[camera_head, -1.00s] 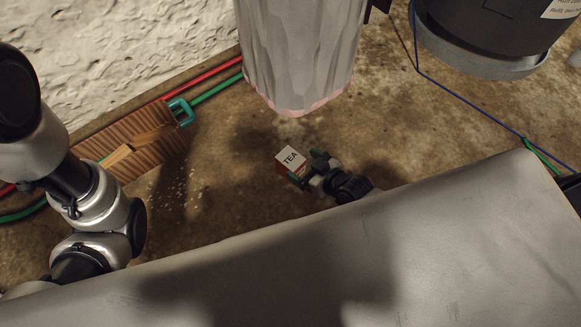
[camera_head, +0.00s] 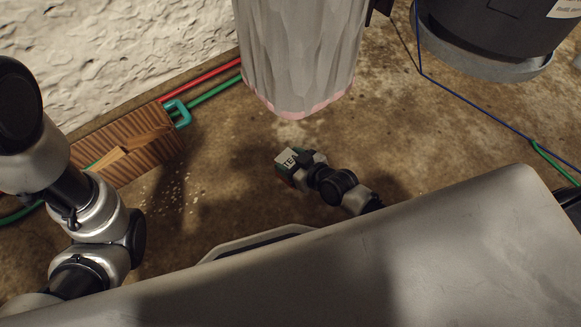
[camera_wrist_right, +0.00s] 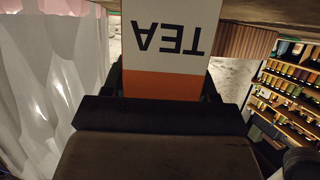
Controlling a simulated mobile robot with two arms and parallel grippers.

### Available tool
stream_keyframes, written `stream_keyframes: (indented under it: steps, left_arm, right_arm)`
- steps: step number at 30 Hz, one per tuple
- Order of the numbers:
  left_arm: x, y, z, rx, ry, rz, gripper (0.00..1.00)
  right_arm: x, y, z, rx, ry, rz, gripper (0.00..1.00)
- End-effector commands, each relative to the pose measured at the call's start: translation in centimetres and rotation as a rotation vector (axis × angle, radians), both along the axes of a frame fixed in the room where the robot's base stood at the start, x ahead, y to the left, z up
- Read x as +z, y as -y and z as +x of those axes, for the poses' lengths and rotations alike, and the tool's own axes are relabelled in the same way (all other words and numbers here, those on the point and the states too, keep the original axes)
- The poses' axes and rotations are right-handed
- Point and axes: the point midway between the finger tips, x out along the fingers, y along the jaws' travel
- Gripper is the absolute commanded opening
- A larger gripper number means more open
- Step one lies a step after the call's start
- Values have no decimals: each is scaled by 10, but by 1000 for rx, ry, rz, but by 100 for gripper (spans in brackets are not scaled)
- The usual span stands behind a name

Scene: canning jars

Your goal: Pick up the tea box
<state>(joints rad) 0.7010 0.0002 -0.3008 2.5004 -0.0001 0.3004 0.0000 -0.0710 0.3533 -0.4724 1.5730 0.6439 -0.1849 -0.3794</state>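The tea box (camera_head: 286,158) is a small box with a white panel marked TEA, over the brown floor near the middle of the head view. In the right wrist view the tea box (camera_wrist_right: 170,45) appears upside down, with an orange band. My right gripper (camera_head: 299,170) is at the box and covers part of it. In the wrist view its dark fingers (camera_wrist_right: 163,92) lie close against both sides of the box, apparently shut on it. I cannot tell whether the box is clear of the floor. My left arm is at the left; its gripper is not in view.
A pale fluted column (camera_head: 300,55) with a pink rim stands just beyond the box. A ribbed wooden block (camera_head: 130,150), red and green hoses lie to the left. A dark drum (camera_head: 490,35) and blue cord are at right. Shelves of jars (camera_wrist_right: 290,85) show in the wrist view.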

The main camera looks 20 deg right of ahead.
Motion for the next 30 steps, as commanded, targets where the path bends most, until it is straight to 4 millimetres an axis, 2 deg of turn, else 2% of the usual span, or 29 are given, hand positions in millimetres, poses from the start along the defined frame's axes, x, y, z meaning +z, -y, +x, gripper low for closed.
stream_keyframes:
  steps: [3,14,20,24,30]
  left_arm:
    - [0,0,0,0,0,0,43]
    - [7,0,0,1,-1,0,43]
    - [29,0,1,1,-2,0,43]
    - [51,0,1,1,-3,0,43]
    - [76,0,1,1,-2,0,43]
  right_arm:
    - [0,0,0,0,0,0,35]
    - [7,0,0,0,0,0,35]
    - [29,0,0,0,1,-2,35]
    - [52,0,0,-1,0,0,35]
    - [77,51,-10,3,0,-10,35]
